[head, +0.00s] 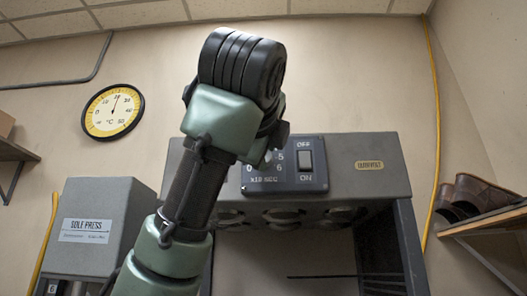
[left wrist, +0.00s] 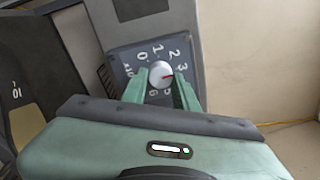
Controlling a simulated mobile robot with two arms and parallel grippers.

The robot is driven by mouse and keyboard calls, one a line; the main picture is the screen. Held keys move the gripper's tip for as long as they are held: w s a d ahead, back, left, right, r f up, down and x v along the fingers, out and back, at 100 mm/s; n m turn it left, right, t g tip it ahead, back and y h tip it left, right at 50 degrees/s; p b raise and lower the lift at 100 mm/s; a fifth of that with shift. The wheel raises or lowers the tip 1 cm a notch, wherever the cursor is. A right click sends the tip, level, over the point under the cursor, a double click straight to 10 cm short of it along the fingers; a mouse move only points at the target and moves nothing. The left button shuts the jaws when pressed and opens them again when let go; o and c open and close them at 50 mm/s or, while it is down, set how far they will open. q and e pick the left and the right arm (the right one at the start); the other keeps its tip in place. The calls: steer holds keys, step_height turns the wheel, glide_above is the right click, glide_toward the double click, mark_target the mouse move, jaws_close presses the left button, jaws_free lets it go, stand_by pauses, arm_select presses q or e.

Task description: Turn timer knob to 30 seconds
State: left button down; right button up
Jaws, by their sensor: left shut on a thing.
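The timer knob (left wrist: 158,72) is a pale round knob with a red pointer mark, on a dark dial plate (left wrist: 128,58) numbered 0 to 6. Its red mark points right, near the 3; the exact setting is hard to tell. My left gripper (left wrist: 160,88) has its green fingers on either side of the knob and is shut on it. In the head view the dial plate (head: 312,181) reads "x10 SEC", and my left wrist and hand cover most of the dial. My right gripper is in neither view.
An OFF/ON rocker switch (head: 305,161) sits just right of the dial. The grey machine housing (head: 365,185) spans behind my arm. A Sole Press box (head: 85,225) stands left. A shelf with brown shoes (head: 480,195) is at the right.

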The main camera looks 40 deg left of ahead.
arm_select(q)
steer(key=shift+m, duration=0.3)
steer(key=c, duration=1.1)
jaws_free()
steer(key=b+v, duration=0.3)
steer(key=v, duration=0.4)
steer(key=shift+s+d+f, duration=0.1)
steer(key=shift+s+d, duration=0.1)
steer(key=shift+s, duration=0.1)
